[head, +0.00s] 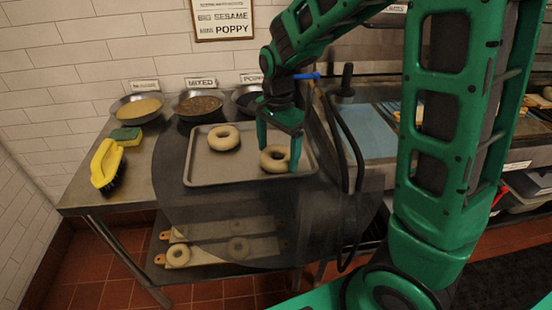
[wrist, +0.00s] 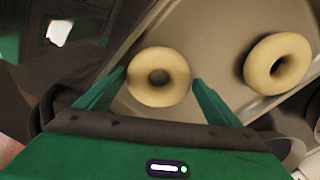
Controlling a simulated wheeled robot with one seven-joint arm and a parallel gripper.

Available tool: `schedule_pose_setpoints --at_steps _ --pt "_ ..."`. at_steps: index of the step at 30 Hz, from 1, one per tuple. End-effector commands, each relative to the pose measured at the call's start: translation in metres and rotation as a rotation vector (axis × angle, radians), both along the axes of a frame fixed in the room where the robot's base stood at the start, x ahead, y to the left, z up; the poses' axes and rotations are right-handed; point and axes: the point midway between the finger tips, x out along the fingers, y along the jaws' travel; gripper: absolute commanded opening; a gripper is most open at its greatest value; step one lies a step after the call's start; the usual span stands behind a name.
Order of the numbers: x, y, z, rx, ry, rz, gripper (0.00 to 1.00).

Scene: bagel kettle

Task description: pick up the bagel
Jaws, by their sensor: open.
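A pale bagel (head: 274,159) lies on the right part of a grey metal tray (head: 205,178) on the steel table. A second bagel (head: 223,138) lies on the tray to its left. My green gripper (head: 280,152) is open over the right bagel, with one finger on each side of it. In the wrist view that bagel (wrist: 159,77) sits between the fingertips of my gripper (wrist: 160,88), and I cannot tell whether they touch it. The other bagel (wrist: 277,61) shows to the right in the wrist view.
Bowls stand behind the tray, including one of yellow seeds (head: 139,108) and one of mixed topping (head: 199,104). A yellow brush (head: 105,166) and a sponge (head: 127,136) lie at the table's left. Below are boards (head: 215,252) with bagels.

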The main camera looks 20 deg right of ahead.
Motion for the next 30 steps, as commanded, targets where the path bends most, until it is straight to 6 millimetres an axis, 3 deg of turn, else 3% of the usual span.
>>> schedule_pose_setpoints --at_steps 5,9,23,30 --pt "0.0 0.0 0.0 0.0 0.0 0.0 0.87" --pt "0.0 0.0 0.0 0.0 0.0 0.0 0.58" --pt "0.0 0.0 0.007 0.0 -0.001 0.0 0.57" --pt "0.001 0.0 0.045 0.002 -0.007 0.0 0.57"
